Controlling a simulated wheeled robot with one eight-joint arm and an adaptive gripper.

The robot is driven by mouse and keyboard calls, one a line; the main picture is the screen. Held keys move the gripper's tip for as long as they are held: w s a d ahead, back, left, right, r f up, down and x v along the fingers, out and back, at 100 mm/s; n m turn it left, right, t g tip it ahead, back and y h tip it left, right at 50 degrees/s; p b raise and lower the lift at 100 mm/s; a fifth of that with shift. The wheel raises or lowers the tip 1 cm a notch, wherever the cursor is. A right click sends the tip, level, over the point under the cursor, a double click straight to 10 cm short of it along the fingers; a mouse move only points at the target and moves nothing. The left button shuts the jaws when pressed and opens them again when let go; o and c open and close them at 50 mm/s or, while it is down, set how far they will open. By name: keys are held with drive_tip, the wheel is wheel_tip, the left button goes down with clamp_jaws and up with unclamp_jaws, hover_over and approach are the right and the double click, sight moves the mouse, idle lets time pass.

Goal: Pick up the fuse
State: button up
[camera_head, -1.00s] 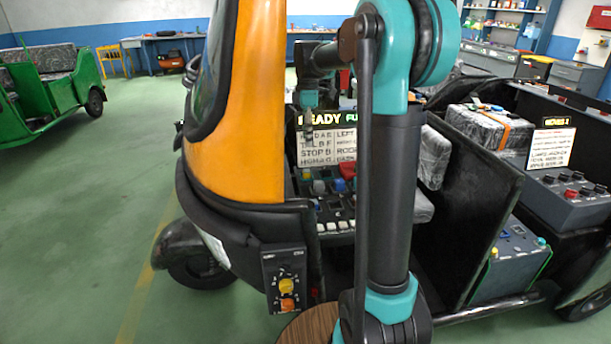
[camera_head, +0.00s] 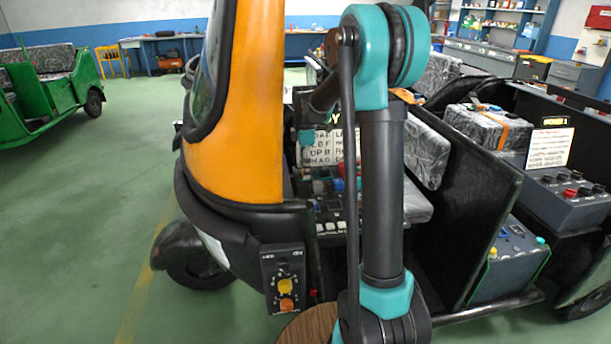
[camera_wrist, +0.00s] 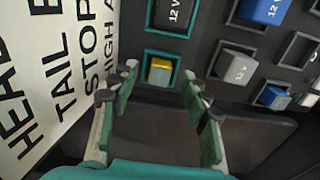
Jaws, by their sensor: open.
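In the wrist view, a small yellow-topped block (camera_wrist: 159,66), likely a fuse, sits in a teal-edged socket on a dark panel (camera_wrist: 205,48). A smaller blue block (camera_wrist: 273,96) sits in another socket to the right. My gripper (camera_wrist: 160,92) is open and empty, its two fingers apart. The yellow block shows just beyond and between the fingertips, with no visible contact. In the head view, the end of my arm hangs above the rickshaw's control panel (camera_head: 330,205); the fingertips are too small to make out, and my arm links hide part of the panel.
A white label board (camera_wrist: 48,80) rises close on the left. The orange pillar (camera_head: 254,110) and dark partition (camera_head: 465,210) flank the panel.

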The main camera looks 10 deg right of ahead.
drive_tip(key=shift+c, duration=0.5)
drive_tip(key=c, duration=0.8)
drive_tip(key=shift+o, duration=0.2)
drive_tip(key=shift+r, duration=0.1)
